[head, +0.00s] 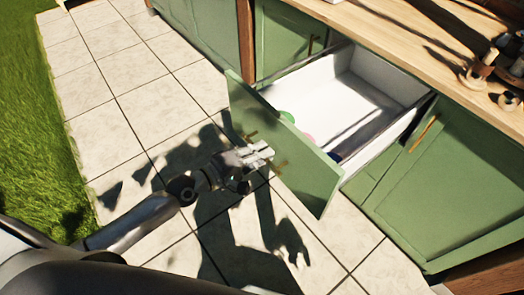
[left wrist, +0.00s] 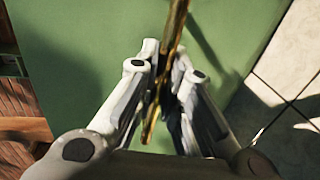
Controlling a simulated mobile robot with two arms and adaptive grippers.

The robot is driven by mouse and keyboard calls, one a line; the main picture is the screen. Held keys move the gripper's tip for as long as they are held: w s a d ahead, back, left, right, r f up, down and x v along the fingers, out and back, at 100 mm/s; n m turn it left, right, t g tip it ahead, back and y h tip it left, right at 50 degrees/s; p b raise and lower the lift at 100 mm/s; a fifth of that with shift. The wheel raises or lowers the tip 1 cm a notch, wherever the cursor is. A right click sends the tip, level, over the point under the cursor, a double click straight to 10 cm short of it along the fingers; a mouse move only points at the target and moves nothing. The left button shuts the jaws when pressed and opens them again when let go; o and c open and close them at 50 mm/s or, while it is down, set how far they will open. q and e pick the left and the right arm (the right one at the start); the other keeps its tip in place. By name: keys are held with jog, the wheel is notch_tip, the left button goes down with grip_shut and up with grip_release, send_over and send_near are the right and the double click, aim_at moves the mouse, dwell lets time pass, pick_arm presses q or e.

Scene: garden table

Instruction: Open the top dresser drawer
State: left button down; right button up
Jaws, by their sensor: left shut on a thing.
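The drawer's green front panel (head: 309,180) stands well out from the cabinet, and its white inside (head: 330,95) shows from above, so the drawer is open. A brass handle (head: 281,168) is on the front panel; in the left wrist view the handle (left wrist: 173,38) is a gold bar running between the fingers. My left gripper (head: 262,152) is at the panel's outer face, shut on the handle, and its fingers (left wrist: 168,95) hide part of the bar. My right gripper is not in view.
Green cabinet doors (head: 455,185) flank the drawer under a wooden top (head: 400,40). Brown objects (head: 481,68) stand on the top at right. Tiled floor (head: 110,85) is clear at left, beside grass (head: 25,120).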

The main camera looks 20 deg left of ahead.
pick_arm(q)
jog(key=c, duration=1.5)
grip_release()
jog(key=shift+v, duration=6)
